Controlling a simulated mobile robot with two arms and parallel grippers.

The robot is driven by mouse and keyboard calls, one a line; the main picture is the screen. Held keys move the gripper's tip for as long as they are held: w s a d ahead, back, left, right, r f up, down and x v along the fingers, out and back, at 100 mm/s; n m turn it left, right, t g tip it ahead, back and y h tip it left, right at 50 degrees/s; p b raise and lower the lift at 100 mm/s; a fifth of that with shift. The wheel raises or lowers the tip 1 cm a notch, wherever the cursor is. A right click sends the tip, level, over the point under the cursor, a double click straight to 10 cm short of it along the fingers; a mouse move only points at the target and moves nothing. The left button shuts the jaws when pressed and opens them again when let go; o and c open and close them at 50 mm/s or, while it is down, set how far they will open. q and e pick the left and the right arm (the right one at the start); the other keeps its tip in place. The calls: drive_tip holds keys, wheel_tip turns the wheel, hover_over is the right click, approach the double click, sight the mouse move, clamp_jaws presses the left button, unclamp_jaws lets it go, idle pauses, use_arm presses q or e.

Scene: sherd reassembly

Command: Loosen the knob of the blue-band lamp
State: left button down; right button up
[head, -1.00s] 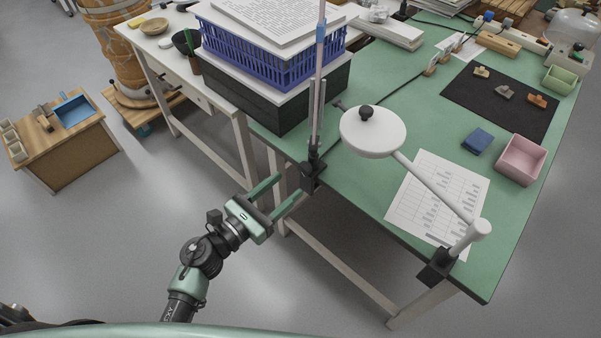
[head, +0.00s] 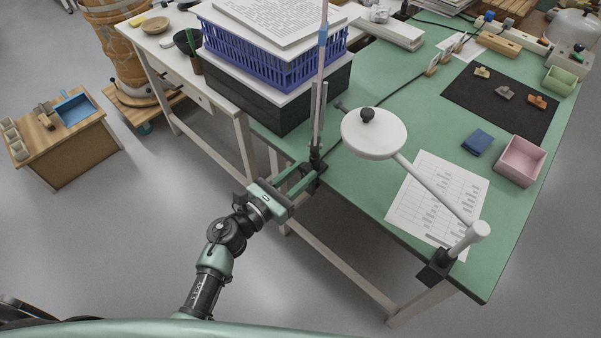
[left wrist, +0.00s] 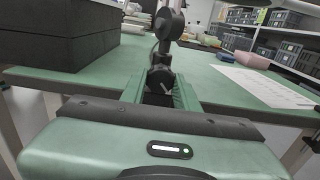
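The blue-band lamp (head: 322,40) stands at the table's near edge as a thin grey pole with a blue band. Its black clamp and joint (head: 316,158) sit at the edge, also seen in the left wrist view (left wrist: 170,22). A dark knob (left wrist: 160,80) shows low on it in the left wrist view. My left gripper (head: 311,174) reaches the clamp with its two green fingers apart. In the left wrist view the fingers (left wrist: 158,92) lie on either side of the knob; I cannot tell whether they touch it. My right gripper is out of view.
A black box (head: 290,105) with a blue crate (head: 265,62) stands left of the pole. A white round-headed lamp (head: 374,138) is clamped to the right, over a printed sheet (head: 415,190). The floor before the table is clear.

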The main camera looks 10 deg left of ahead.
use_arm(q)
drive_tip(key=shift+n, duration=1.4)
drive_tip(key=c, duration=1.1)
unclamp_jaws()
drive_tip(key=shift+o, duration=0.2)
drive_tip(key=shift+s, duration=0.1)
drive_tip(key=b+v, duration=0.1)
drive_tip(key=v, duration=0.6)
drive_tip(key=shift+s+a, duration=0.25)
